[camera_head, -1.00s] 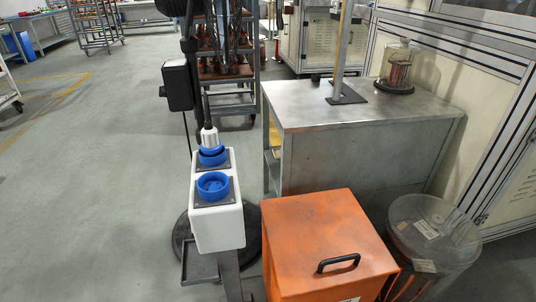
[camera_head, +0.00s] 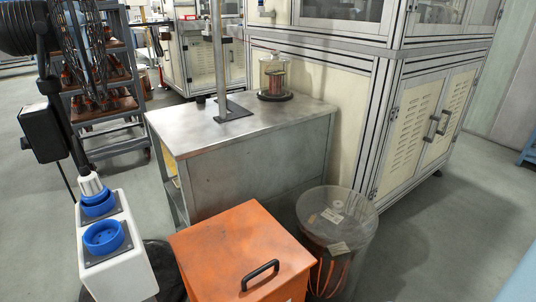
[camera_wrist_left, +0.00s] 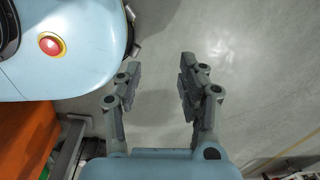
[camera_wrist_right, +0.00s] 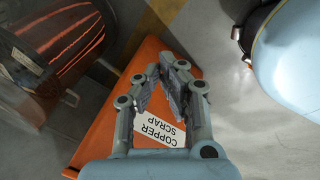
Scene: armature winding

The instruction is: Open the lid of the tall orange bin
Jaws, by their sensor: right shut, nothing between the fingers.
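The tall orange bin (camera_head: 225,245) stands at the bottom middle of the head view. Its lid is shut, with a black bar handle (camera_head: 260,274) on top near the front. In the right wrist view the bin (camera_wrist_right: 105,125) shows with a white "COPPER SCRAP" label (camera_wrist_right: 158,131). My right gripper (camera_wrist_right: 167,72) is shut and empty in front of the bin; I cannot tell if it touches. My left gripper (camera_wrist_left: 156,72) is open and empty over bare floor. An orange surface (camera_wrist_left: 28,135) shows at the left of that view. Neither gripper shows in the head view.
A clear round bin (camera_head: 338,225) holding copper strips stands right of the orange bin. A white stand with blue sockets (camera_head: 120,265) is at its left. A grey metal table (camera_head: 260,165) stands behind. Floor at the right (camera_head: 450,230) is free.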

